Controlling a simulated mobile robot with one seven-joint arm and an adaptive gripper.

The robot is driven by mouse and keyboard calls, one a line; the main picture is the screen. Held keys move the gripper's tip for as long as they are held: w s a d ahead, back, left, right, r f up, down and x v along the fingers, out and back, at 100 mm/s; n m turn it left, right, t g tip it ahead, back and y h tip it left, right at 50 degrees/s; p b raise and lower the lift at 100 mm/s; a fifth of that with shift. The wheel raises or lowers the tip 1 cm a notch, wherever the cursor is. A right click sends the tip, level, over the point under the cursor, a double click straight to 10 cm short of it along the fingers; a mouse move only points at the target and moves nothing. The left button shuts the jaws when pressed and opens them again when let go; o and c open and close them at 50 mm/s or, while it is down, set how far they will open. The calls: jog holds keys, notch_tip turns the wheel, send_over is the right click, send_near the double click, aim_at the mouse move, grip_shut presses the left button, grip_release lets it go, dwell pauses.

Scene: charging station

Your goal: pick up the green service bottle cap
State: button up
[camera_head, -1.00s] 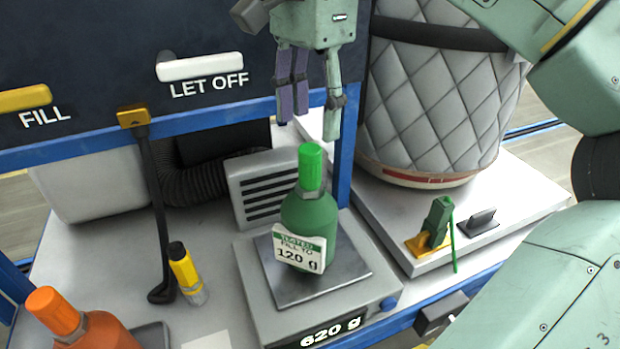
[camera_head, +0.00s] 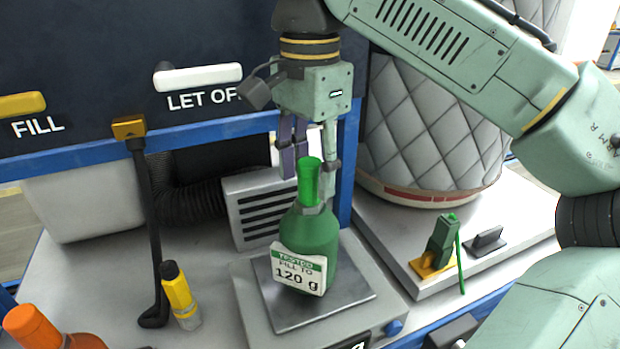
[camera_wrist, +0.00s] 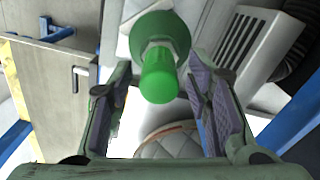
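The green cap (camera_head: 309,181) sits on top of the green service bottle (camera_head: 309,236), which stands upright on the scale plate (camera_head: 348,300) with a tag reading 120 g. In the wrist view the cap (camera_wrist: 159,80) lies between the two finger lines, near their tips. My gripper (camera_head: 308,172) is open, fingers pointing down, at about cap height and seemingly just behind it. In the wrist view my gripper (camera_wrist: 160,85) shows a clear gap on both sides of the cap. The cap hides part of the fingers in the head view.
A yellow bottle (camera_head: 181,294) and a black lever (camera_head: 150,220) stand left of the scale. An orange-capped bottle (camera_head: 32,328) is at front left. A quilted tank (camera_head: 425,130) and a green valve (camera_head: 441,243) are at right. A blue rail (camera_head: 75,158) runs behind.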

jog(key=c, duration=0.8)
jog(key=shift+r, duration=0.1)
